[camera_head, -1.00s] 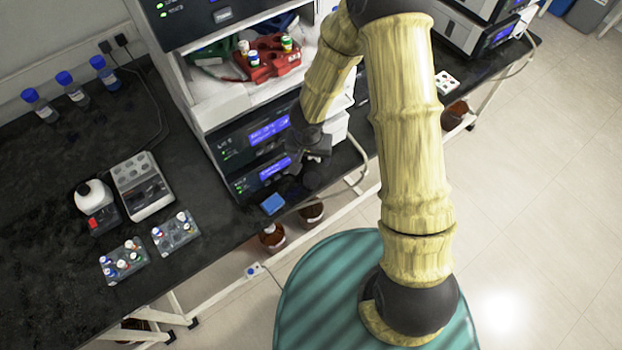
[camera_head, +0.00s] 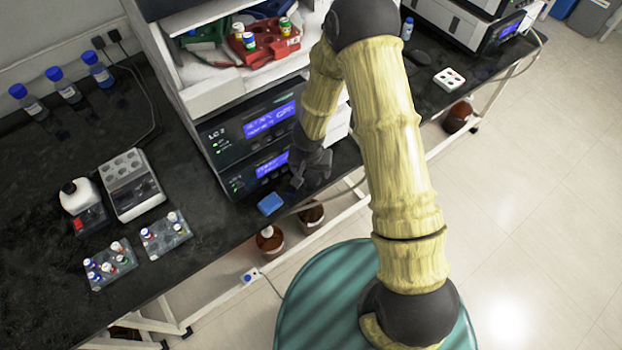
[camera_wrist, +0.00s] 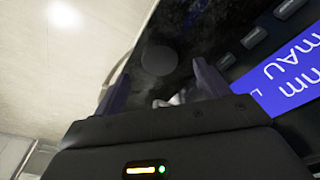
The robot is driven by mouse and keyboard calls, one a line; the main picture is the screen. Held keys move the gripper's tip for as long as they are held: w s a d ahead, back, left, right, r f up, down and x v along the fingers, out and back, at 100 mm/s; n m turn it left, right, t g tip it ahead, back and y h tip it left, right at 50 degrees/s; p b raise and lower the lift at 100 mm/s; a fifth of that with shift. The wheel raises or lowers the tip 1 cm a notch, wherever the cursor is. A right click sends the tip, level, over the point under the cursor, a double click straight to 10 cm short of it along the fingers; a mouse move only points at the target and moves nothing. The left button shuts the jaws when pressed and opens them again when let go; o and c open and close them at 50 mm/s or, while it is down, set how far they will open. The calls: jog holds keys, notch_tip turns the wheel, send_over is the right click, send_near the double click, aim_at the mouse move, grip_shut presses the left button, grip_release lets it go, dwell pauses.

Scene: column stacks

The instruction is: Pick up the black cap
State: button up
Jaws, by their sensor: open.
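A dark round disc, which looks like the black cap (camera_wrist: 159,59), lies flat on the black bench in the wrist view, near the bench edge. It shows between and beyond the two fingertips of my gripper (camera_wrist: 158,72), with no finger seen touching it. My gripper is open, with nothing held between its fingers. In the head view my gripper (camera_head: 304,178) hangs low over the bench, in front of the instrument stack. I cannot pick out the cap there; my gripper may hide it.
The instrument stack (camera_head: 225,160) with blue displays stands close beside my gripper. A blue block (camera_head: 270,203) lies at the bench edge. The pale floor lies beyond the bench edge.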

aim_at(311, 178)
jog(key=f+b, duration=0.2)
jog(key=f, duration=0.1)
jog(key=w+f+b, duration=0.1)
jog(key=f, duration=0.1)
jog(key=shift+d+f, duration=0.1)
jog(key=shift+f, duration=0.05)
dwell(0.4)
jog(key=c, duration=1)
jog(key=shift+s, duration=0.1)
jog(key=shift+c, duration=0.2)
